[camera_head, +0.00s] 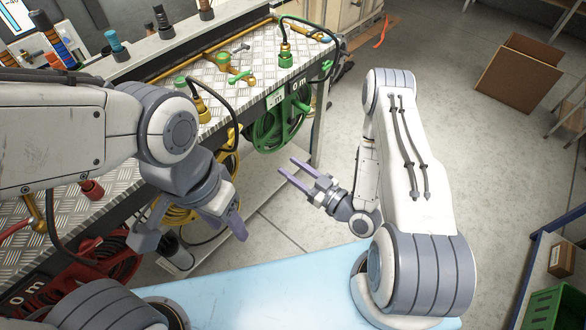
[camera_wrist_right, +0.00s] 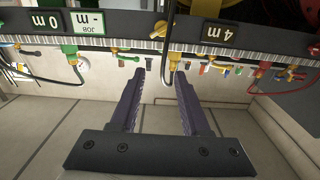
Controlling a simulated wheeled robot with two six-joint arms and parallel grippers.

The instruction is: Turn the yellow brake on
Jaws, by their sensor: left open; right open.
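The yellow hose reel (camera_head: 190,208) sits under the metal-topped bench, partly hidden behind my left arm. I cannot make out a yellow brake for certain in either view. My left gripper (camera_head: 225,226) is open and empty, in front of the yellow reel. My right gripper (camera_head: 288,167) is open and empty, to the right of the bench front and pointing toward it. In the right wrist view its two purple fingers (camera_wrist_right: 160,80) are spread apart, with the bench edge upside down beyond them. A yellow fitting (camera_wrist_right: 160,29) shows past the fingertips there.
A green reel (camera_head: 278,128) hangs to the right of the yellow one, and a red reel (camera_head: 103,258) to the left. Hose fittings stand on the bench top (camera_head: 195,70). A cardboard box (camera_head: 520,72) lies on the open floor at right.

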